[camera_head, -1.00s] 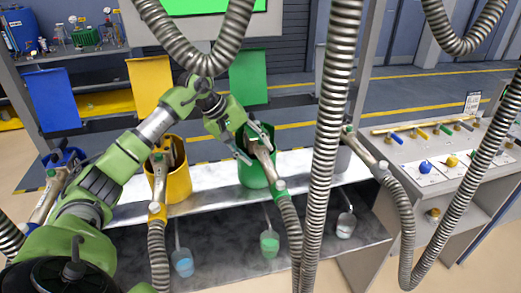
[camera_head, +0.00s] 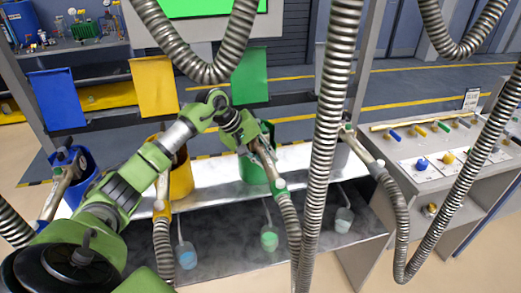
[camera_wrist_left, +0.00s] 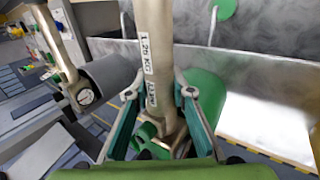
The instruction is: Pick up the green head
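The green head is a beige tube with a green collar (camera_head: 279,184), on a ribbed hose, at the green bucket (camera_head: 252,172). In the left wrist view, its tube (camera_wrist_left: 155,45) carries a "1.25 KG" label and runs between my left fingers. My left gripper (camera_head: 258,148) is at the upper part of the tube in the head view. In the wrist view my left gripper (camera_wrist_left: 159,95) is open, with its fingers on either side of the tube and a visible gap at the left finger. Part of the tube is hidden behind the gripper in the head view. My right gripper is not in view.
A yellow bucket (camera_head: 182,179) and a blue bucket (camera_head: 84,180) with their own heads stand to the left on the metal shelf. A grey-collared head (camera_head: 362,152) is to the right. Thick hoses hang in front. A control panel (camera_head: 430,150) stands at right.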

